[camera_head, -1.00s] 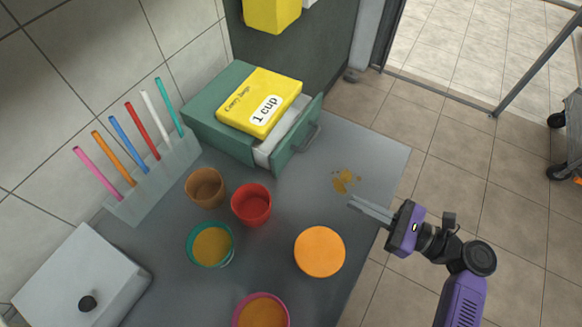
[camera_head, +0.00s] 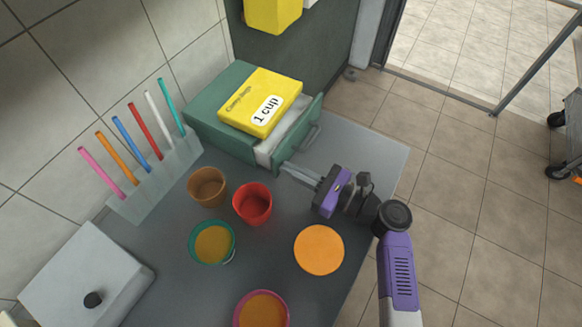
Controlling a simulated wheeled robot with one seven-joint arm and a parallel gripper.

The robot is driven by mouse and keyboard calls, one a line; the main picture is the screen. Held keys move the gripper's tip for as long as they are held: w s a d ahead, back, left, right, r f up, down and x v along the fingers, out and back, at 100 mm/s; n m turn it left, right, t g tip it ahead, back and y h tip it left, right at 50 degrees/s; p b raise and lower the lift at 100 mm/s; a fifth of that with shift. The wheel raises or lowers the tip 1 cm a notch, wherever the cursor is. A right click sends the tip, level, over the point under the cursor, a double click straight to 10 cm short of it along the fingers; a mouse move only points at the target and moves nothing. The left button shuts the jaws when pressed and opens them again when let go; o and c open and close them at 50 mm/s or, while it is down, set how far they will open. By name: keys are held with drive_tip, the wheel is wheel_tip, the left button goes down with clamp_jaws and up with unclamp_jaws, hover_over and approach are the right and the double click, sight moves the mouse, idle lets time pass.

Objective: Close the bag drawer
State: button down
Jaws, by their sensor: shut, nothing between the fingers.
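The bag drawer (camera_head: 287,147) is a green-fronted drawer with a pale inside, pulled out of a green box (camera_head: 215,110) at the back of the counter. Its handle (camera_head: 310,135) is on the front, facing right. A yellow pack (camera_head: 258,100) labelled "1 cup" lies on top of the box and hides part of the drawer. My gripper (camera_head: 284,168) is shut and empty. Its fingertips are by the lower front corner of the drawer front; I cannot tell whether they touch it.
A red cup (camera_head: 252,204), a brown cup (camera_head: 208,187) and a teal cup (camera_head: 212,242) stand left of my gripper. An orange lidded cup (camera_head: 319,250) and a pink cup (camera_head: 262,309) are nearer. Coloured straws (camera_head: 140,135) stand in a rack. The counter's right part (camera_head: 375,160) is clear.

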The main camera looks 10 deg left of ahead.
sight(279, 165)
drive_tip(key=shift+w+a, duration=0.1)
drive_tip(key=shift+a, duration=0.15)
drive_tip(key=x, duration=0.5)
drive_tip(key=shift+a+b, duration=0.15)
drive_tip(key=shift+b, duration=0.15)
drive_tip(key=shift+w+a+r, duration=0.1)
drive_tip(key=shift+w+a, duration=0.05)
drive_tip(key=shift+a, duration=0.1)
drive_tip(key=shift+a, duration=0.15)
